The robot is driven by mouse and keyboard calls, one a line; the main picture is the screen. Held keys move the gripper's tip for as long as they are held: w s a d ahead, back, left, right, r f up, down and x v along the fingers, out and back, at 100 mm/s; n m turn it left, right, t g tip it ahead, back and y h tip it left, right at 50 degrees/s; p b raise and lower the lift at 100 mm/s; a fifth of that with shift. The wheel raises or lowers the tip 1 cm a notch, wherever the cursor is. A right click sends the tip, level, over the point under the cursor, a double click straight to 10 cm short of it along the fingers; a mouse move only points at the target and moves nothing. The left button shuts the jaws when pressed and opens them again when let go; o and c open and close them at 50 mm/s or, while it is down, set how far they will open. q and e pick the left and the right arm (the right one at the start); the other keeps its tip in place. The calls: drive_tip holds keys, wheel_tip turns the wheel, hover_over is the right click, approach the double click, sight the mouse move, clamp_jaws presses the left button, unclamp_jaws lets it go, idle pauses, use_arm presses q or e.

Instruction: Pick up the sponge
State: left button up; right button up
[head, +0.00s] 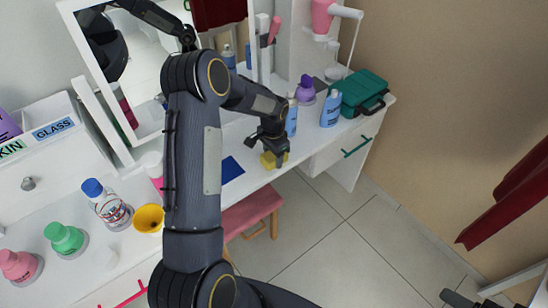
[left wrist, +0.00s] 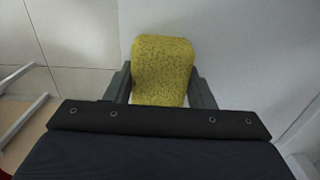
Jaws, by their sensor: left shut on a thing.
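The yellow sponge (head: 268,161) is at the front edge of the white vanity top in the head view. My left gripper (head: 272,152) reaches down over it from above. In the left wrist view, the speckled yellow sponge (left wrist: 162,66) sits between the two fingers of my left gripper (left wrist: 162,92), which are shut on its sides. I cannot tell whether the sponge still touches the white surface. A dark piece at the lower right edge of the head view may be part of my right arm, but its fingers cannot be made out.
Blue bottles (head: 331,108), a purple bottle (head: 305,90) and a green case (head: 360,93) stand right of the gripper. A blue cloth or card (head: 231,170) lies to its left. A pink stool (head: 252,212) is below.

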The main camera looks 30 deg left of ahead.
use_arm(q)
drive_tip(key=shift+r, duration=0.45)
wheel_tip(320, 180, up, 2)
drive_tip(key=shift+r, duration=0.25)
drive_tip(key=s+d+r+b, duration=0.2)
drive_tip(key=s+d+r, duration=0.3)
drive_tip(key=d+r, duration=0.4)
drive_tip(key=d, duration=0.4)
drive_tip(key=shift+s+r+b, duration=0.15)
drive_tip(key=shift+r+b, duration=0.15)
drive_tip(key=shift+b, duration=0.05)
